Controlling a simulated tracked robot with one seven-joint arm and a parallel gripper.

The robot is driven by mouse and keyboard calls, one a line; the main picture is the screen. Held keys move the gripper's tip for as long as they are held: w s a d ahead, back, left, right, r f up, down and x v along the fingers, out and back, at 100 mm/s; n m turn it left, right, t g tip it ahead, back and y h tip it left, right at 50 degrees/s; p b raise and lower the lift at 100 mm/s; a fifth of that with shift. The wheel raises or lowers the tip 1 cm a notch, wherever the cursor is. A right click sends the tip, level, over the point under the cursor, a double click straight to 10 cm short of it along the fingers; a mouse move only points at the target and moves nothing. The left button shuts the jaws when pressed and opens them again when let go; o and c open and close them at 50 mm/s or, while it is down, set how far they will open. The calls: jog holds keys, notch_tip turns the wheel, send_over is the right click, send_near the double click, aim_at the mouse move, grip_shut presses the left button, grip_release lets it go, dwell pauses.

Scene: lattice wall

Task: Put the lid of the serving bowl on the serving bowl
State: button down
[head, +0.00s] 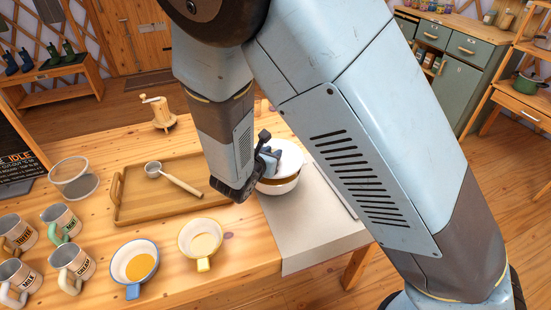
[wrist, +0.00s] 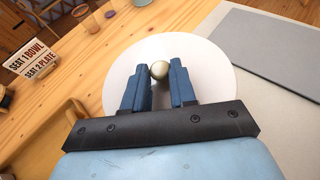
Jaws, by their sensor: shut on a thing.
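My gripper (head: 268,163) is shut on the pale round knob of the white lid; the blue fingers (wrist: 159,84) stand either side of the knob (wrist: 159,70) in the wrist view. The round white lid (head: 289,154) also shows in the wrist view (wrist: 212,82). The white serving bowl (head: 279,188) is under the lid in the head view, on the table near the pale runner. A brown band shows between lid and bowl rim, so the lid looks raised or tilted there. The wrist view hides the bowl behind the lid.
A wooden tray (head: 126,213) with a ladle (head: 173,178) lies left of the bowl. Two handled cups (head: 134,265) and several mugs (head: 61,220) stand in front and left. A grinder (head: 158,113) stands behind. A grey slab (wrist: 270,45) and a seat sign (wrist: 27,57) show in the wrist view.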

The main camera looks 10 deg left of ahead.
jog(key=shift+f, duration=0.75)
jog(key=shift+f, duration=0.3)
jog(key=c, duration=0.9)
grip_release()
jog(key=shift+s+r, duration=0.2)
jog(key=shift+r, duration=0.2)
jog(key=v, duration=1.1)
jog(key=shift+s, duration=0.3)
